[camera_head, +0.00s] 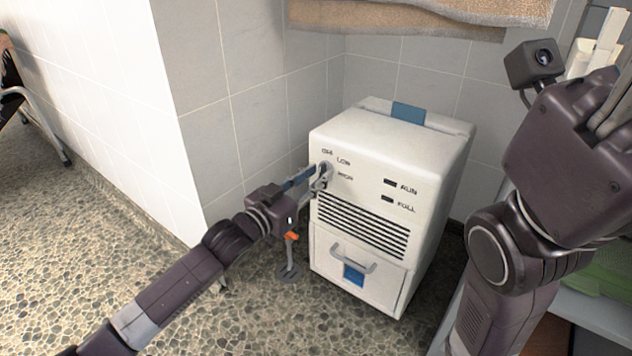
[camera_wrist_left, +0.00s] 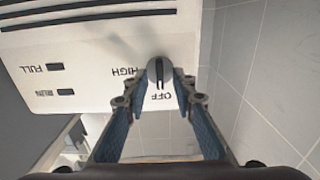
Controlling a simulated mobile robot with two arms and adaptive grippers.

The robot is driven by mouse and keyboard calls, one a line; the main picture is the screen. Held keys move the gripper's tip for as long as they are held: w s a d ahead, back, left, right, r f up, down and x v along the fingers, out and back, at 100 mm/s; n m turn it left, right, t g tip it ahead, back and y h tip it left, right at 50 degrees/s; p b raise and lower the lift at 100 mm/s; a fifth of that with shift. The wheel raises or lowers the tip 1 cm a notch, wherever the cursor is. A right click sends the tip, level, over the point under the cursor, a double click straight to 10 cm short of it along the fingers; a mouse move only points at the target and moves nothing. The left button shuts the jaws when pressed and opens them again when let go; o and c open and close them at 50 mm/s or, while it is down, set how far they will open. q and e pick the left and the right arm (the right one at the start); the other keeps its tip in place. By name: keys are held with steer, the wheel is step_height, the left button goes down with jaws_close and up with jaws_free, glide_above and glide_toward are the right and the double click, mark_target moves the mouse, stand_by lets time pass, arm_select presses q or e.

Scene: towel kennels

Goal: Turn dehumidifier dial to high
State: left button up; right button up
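The white dehumidifier (camera_head: 425,170) stands in the tiled corner. Its dial (camera_wrist_left: 160,72) is a grey knob with a dark line, on the upper left of the front panel. OFF, LOW and HIGH are printed around it. My left gripper (camera_head: 322,172) is at the dial, with a fingertip on each side of the knob; its fingers also show in the left wrist view (camera_wrist_left: 161,77), closed in on it. HIGH and OFF show upside down there. Which label the dial points to I cannot tell. My right arm is at the right; its fingertips are not visible.
The dehumidifier has a vent (camera_head: 362,226), RUN and FULL lights, and a lower drawer with a handle (camera_head: 352,262). A tiled wall (camera_head: 250,120) is close on the left. A shelf (camera_head: 600,312) stands at the right. The pebbled floor (camera_head: 110,240) at the left is clear.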

arm_select(q)
steer(key=shift+w+d, duration=0.15)
steer(key=shift+w, duration=0.05)
jaws_close()
stand_by(0.3)
